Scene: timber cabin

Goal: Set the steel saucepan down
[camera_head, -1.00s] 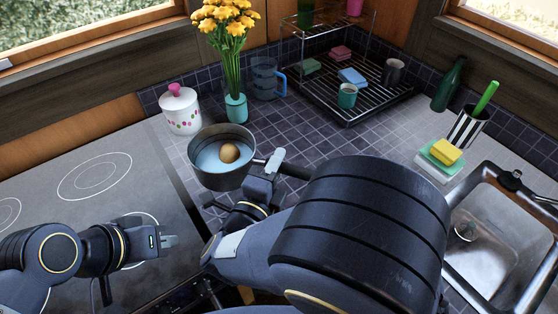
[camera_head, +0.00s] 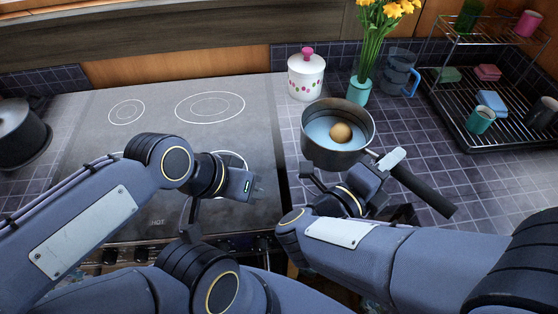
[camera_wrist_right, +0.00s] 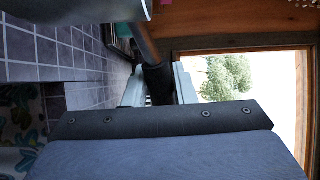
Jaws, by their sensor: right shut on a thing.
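The steel saucepan (camera_head: 318,153) is upright over the tiled counter, just right of the hob. It holds water and a brown egg (camera_head: 341,132). Its dark handle (camera_head: 425,190) points to the lower right. My right gripper (camera_head: 391,162) is shut on the handle; the right wrist view shows the fingers (camera_wrist_right: 158,88) on both sides of it and the pan's shiny body (camera_wrist_right: 70,13) at the top. I cannot tell whether the base touches the counter. My left gripper (camera_head: 257,188) is empty above the hob, its opening unclear.
The hob (camera_head: 150,135) has free room at its back; a "HOT" mark shows near its front. A dark lidded pot (camera_head: 20,135) stands far left. A dotted canister (camera_head: 306,80), a teal vase (camera_head: 360,90) and a blue jug (camera_head: 398,72) stand behind the pan. A dish rack (camera_head: 480,100) is right.

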